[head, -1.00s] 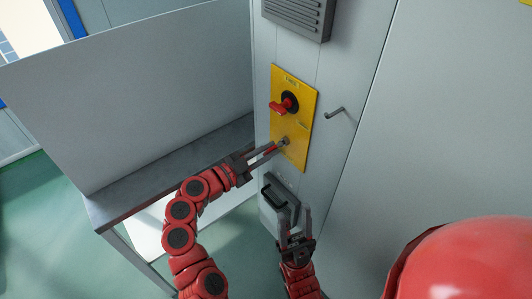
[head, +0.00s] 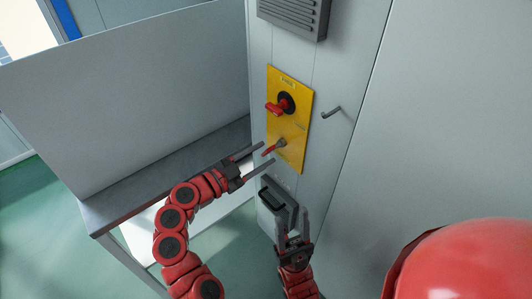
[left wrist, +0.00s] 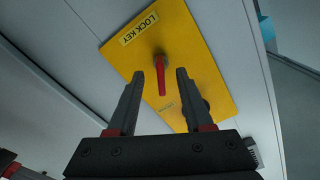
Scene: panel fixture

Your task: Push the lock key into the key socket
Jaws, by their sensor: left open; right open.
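The lock key (head: 268,151) is a red bar sticking out from the grey key socket (head: 282,143) low on the yellow panel (head: 293,118). I cannot tell how deep it sits. My left gripper (head: 266,154) is open, its fingers apart on either side of the key's outer end. In the left wrist view the red key (left wrist: 161,76) shows between the two fingertips (left wrist: 160,73), with a gap on each side, under the "LOCK KEY" label (left wrist: 139,29). My right gripper (head: 292,214) is open and empty, lower down in front of the cabinet.
A red rotary handle (head: 276,107) on a black disc sits above the key on the panel. A dark handle (head: 279,202) is near my right gripper. A hook (head: 332,112) sticks out right of the panel. A grey bench (head: 170,170) stands to the left.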

